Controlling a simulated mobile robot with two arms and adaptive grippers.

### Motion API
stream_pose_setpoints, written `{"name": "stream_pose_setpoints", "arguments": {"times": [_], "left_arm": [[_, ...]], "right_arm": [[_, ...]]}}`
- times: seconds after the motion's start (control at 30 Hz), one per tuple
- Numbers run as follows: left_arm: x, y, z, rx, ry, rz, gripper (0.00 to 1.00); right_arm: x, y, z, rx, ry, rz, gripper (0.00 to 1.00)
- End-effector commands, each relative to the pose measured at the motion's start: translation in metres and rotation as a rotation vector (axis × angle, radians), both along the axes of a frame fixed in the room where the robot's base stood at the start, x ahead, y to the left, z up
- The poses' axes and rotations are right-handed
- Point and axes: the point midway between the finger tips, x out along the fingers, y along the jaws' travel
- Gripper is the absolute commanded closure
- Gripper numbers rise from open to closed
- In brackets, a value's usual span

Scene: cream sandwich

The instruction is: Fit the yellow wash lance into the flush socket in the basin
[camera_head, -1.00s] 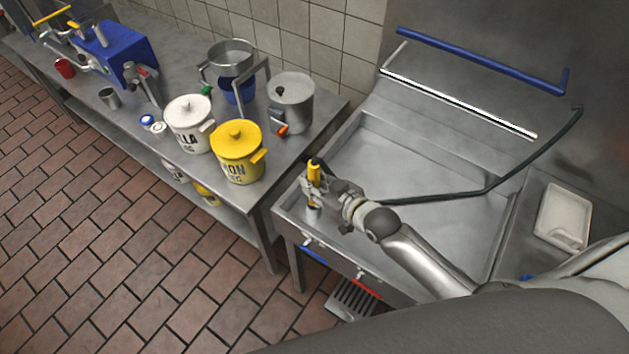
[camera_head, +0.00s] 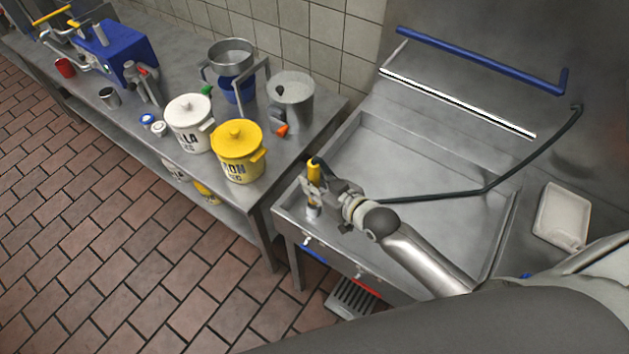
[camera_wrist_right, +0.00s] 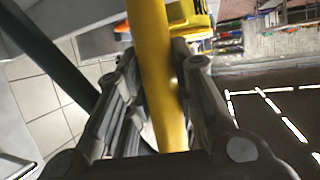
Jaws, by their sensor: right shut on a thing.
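The yellow wash lance (camera_head: 314,172) stands roughly upright at the front left corner of the steel basin (camera_head: 400,170). My right gripper (camera_head: 316,190) is shut on it; in the right wrist view the yellow shaft (camera_wrist_right: 158,75) runs between both fingers. A short pale grey cylindrical piece (camera_head: 314,209) shows directly below the gripper at the basin's rim. I cannot tell whether it is the lance's lower end or part of the flush socket. The socket's opening and the lance tip are not clearly visible. My left gripper is not in view.
A dark hose (camera_head: 440,195) runs from the back wall across the basin to the gripper. Left of the basin, a steel table holds a yellow pot (camera_head: 238,160), a white pot (camera_head: 188,135) and a steel pot (camera_head: 291,100). A white tray (camera_head: 563,215) lies on the right.

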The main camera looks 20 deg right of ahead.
Motion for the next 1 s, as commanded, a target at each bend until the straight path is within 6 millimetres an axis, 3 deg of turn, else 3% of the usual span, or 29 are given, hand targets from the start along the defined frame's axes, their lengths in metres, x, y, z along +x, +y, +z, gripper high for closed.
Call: {"name": "stream_pose_setpoints", "arguments": {"times": [1.0], "left_arm": [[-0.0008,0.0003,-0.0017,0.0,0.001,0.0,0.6]], "right_arm": [[0.0003,0.0,-0.0068,0.001,-0.002,0.0,1.0]]}}
